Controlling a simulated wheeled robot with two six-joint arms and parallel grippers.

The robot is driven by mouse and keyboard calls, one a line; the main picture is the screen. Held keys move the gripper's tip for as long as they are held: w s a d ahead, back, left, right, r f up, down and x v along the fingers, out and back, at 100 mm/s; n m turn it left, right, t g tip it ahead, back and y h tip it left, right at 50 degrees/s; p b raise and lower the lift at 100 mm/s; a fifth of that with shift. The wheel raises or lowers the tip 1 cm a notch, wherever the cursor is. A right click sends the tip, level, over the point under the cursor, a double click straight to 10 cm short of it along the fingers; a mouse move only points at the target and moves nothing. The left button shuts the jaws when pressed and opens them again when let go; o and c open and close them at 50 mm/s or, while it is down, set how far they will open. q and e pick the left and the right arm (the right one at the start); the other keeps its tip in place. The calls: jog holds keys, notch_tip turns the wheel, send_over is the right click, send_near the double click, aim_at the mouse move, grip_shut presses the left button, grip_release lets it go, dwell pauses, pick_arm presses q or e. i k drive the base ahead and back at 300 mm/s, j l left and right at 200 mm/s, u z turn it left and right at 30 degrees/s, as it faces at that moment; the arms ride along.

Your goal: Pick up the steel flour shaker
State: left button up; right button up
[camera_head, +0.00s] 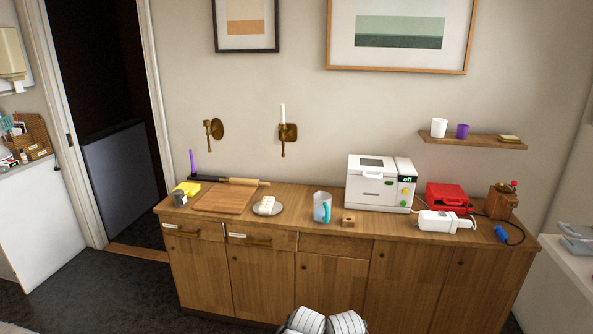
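A small grey metal cylinder (179,199), which looks like the steel flour shaker, stands upright at the left end of the wooden counter (325,235). It is near the front edge, in front of a yellow item (187,187) and left of the cutting board. Its top is too small to make out clearly. Neither of my grippers can be made out in the head view, and nothing is touching the shaker.
A wooden board (225,198), rolling pin (242,181), plate (276,209), measuring jug (322,207) and small wooden block (348,219) stand along the counter. A white machine (380,185) and red box (447,197) are farther right. The floor left of the cabinet is clear.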

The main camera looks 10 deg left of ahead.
aim_at(179, 196)
jog(key=i+u, duration=0.35)
jog(key=i, duration=0.15)
jog(key=i+l+u, duration=0.15)
jog(key=i+u, duration=0.15)
jog(key=i, duration=0.25)
jog(key=i+j+u, duration=0.15)
jog(key=i+u, duration=0.65)
jog(key=i+j+u, duration=0.15)
jog(key=i+j, duration=0.2)
jog(key=i, duration=0.15)
